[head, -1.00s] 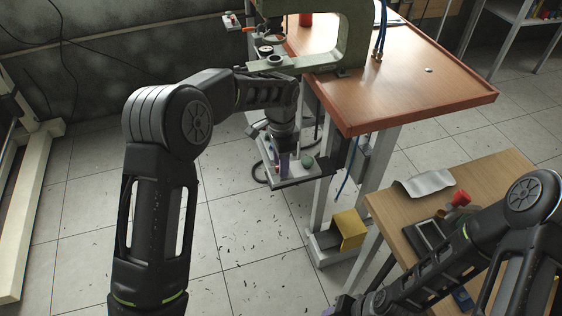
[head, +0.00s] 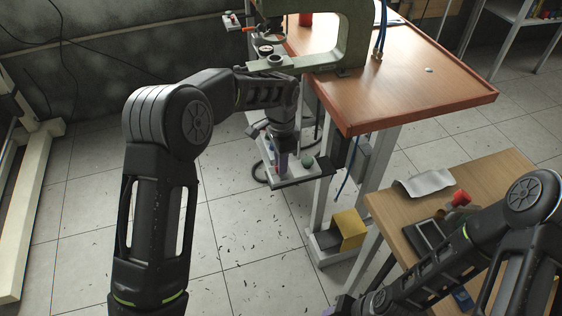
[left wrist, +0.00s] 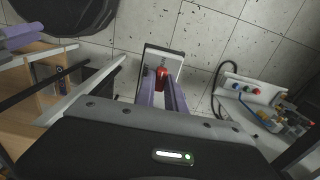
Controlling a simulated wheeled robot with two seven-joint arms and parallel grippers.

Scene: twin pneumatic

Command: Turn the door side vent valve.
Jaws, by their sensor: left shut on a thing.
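A small red valve part (left wrist: 162,77) stands between the purple fingers of my left gripper (left wrist: 163,92) in the left wrist view. The gripper is shut on it. Behind it is a pale bracket plate (left wrist: 172,55), which also shows in the head view (head: 302,174) beside the press table leg. In the head view my left gripper (head: 282,163) points down over that plate, and it hides the valve. My right gripper (head: 343,305) is at the bottom edge, mostly cut off or hidden, so its fingers cannot be read.
The press table (head: 410,90) with a green press frame (head: 355,35) stands above and right of the left gripper. A yellow box (head: 349,228) is below. A wooden bench (head: 400,225) is at the right.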

